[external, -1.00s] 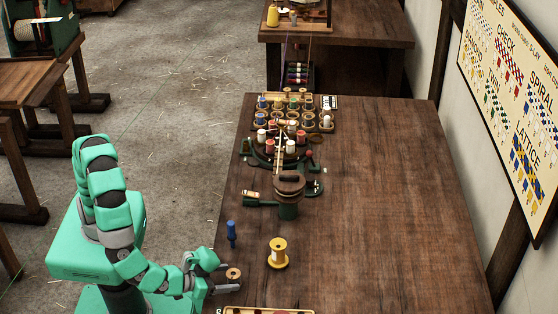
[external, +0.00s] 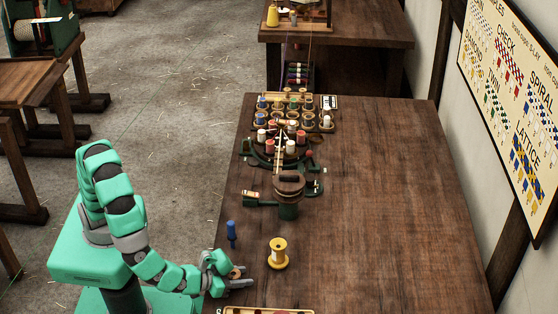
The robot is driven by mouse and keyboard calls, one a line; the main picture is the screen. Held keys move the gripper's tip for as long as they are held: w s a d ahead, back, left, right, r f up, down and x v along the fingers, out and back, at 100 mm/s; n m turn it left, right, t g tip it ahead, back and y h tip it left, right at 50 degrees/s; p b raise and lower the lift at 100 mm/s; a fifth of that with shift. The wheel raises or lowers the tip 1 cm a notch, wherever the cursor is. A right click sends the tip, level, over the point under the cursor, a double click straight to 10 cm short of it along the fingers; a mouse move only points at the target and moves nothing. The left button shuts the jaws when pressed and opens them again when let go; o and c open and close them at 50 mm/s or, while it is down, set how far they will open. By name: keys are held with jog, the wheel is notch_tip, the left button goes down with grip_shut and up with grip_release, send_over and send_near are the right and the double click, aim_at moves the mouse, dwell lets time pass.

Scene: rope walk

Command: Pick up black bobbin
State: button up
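A small bobbin with a tan round top (external: 236,273) stands near the left edge of the table, at the front. Its winding is hidden from above, so I cannot tell whether it is black. My gripper (external: 244,275) is low over the table edge, with one finger on the far side of this bobbin and one on the near side. The fingers stand apart around it, partly covering it. I cannot tell whether they press on it.
A blue peg-like bobbin (external: 231,234) stands just behind my gripper, and a yellow spool (external: 278,253) to its right. A tray (external: 266,310) lies at the front edge. A green braiding stand (external: 288,205) and racked bobbins (external: 300,112) are farther back. The table's right side (external: 390,220) is clear.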

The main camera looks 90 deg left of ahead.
aim_at(235, 276)
jog(key=shift+c, duration=0.7)
jog(key=shift+r, duration=0.1)
notch_tip(235, 276, up, 3)
jog(key=shift+r+p, duration=0.15)
jog(key=shift+p, duration=0.65)
jog(key=shift+s+a+r, duration=0.1)
jog(key=shift+s+r, duration=0.1)
jog(key=shift+s, duration=0.1)
jog(key=s+a+b, duration=0.3)
jog(key=s+b, duration=0.1)
jog(key=s, duration=0.3)
jog(key=s+a+r+b, duration=0.1)
jog(key=s+a+b, duration=0.2)
jog(key=s, duration=0.4)
jog(key=shift+b, duration=0.6)
